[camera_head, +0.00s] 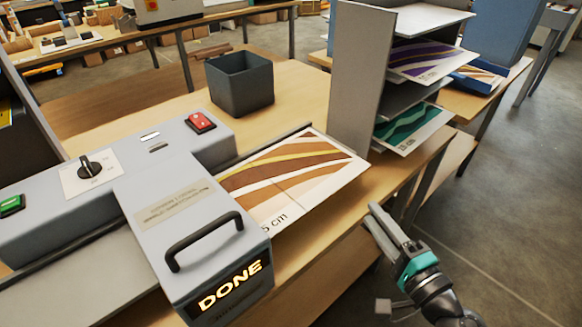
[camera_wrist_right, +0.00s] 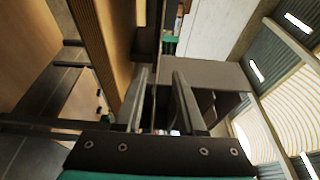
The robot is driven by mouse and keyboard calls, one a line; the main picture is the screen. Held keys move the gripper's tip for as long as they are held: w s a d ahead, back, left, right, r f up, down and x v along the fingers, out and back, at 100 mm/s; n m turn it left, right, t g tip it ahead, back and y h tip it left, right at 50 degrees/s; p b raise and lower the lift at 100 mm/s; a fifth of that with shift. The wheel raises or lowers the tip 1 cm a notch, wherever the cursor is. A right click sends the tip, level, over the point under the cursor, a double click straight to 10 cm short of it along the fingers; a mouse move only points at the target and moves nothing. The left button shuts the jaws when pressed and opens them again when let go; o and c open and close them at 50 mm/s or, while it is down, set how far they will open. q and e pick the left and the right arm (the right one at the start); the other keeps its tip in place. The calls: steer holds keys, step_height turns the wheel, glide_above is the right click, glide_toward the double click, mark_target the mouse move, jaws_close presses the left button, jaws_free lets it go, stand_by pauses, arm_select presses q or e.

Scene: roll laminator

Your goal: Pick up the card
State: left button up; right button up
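The card (camera_head: 295,180) has brown, yellow and white wavy stripes and a partly hidden "cm" marking. It lies flat at the output side of the grey laminator (camera_head: 190,225), whose cover hides part of its left side. The laminator's panel (camera_head: 232,286) reads "DONE". My right gripper (camera_head: 377,214) is to the right of the card, beyond the table's front edge and apart from the card. In the right wrist view its two fingers (camera_wrist_right: 160,75) stand apart with nothing between them. My left gripper is not in view.
A dark open bin (camera_head: 240,84) stands on the table behind the card. A grey upright panel (camera_head: 360,75) with shelves of striped sheets (camera_head: 413,128) rises at the card's far right. The laminator has a black handle (camera_head: 203,238) and a red button (camera_head: 200,122).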

steer(key=p, duration=0.1)
glide_toward(345, 178)
steer(key=x, duration=0.3)
steer(key=shift+a, duration=0.25)
steer(key=shift+p+x, duration=0.3)
steer(key=shift+x, duration=0.75)
steer(key=shift+p+x, duration=0.3)
steer(key=shift+x, duration=2.05)
steer(key=shift+d+f, duration=0.1)
jaws_close()
